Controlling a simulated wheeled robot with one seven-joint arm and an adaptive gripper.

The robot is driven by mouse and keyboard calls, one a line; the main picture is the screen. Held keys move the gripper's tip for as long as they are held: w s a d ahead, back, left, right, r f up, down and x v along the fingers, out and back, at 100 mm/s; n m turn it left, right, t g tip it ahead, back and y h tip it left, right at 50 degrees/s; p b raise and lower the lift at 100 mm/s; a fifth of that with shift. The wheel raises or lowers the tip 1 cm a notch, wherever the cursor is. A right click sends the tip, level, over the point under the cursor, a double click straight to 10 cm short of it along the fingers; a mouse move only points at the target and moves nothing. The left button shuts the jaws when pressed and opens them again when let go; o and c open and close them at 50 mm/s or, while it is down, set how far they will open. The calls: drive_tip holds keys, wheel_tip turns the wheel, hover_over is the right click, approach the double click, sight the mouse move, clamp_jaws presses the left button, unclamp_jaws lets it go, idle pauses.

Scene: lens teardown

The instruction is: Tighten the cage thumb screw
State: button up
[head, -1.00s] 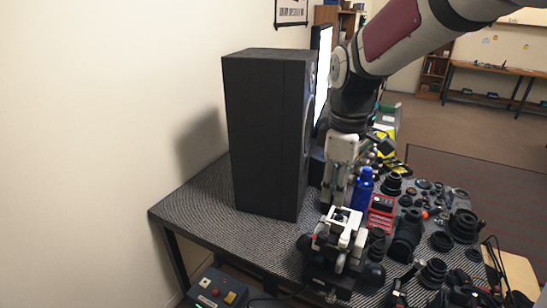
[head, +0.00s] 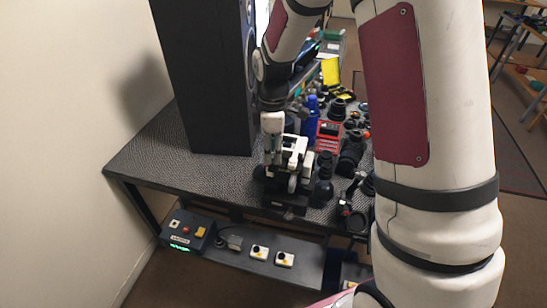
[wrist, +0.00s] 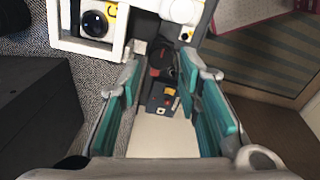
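A white camera cage rig (head: 292,158) stands on a dark base near the front edge of the patterned table. My gripper (head: 272,155) is close at its left side in the head view, partly merged with it. In the wrist view, the white cage frame (wrist: 118,50) with a round lens inside fills the top left, beyond the fingertips. My gripper (wrist: 160,75) shows two teal-padded fingers spread wide apart, with nothing clearly held between them. I cannot make out the thumb screw for certain. Whether a fingertip touches the cage is unclear.
A tall black speaker (head: 205,75) stands left of the rig. A blue bottle (head: 310,115), a red box (head: 328,135) and several dark lenses crowd the right. A control box (head: 187,229) with buttons sits on a lower shelf; it also shows between the fingers (wrist: 165,100).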

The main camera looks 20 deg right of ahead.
sight(273, 161)
drive_tip(key=shift+f, duration=1.7)
clamp_jaws()
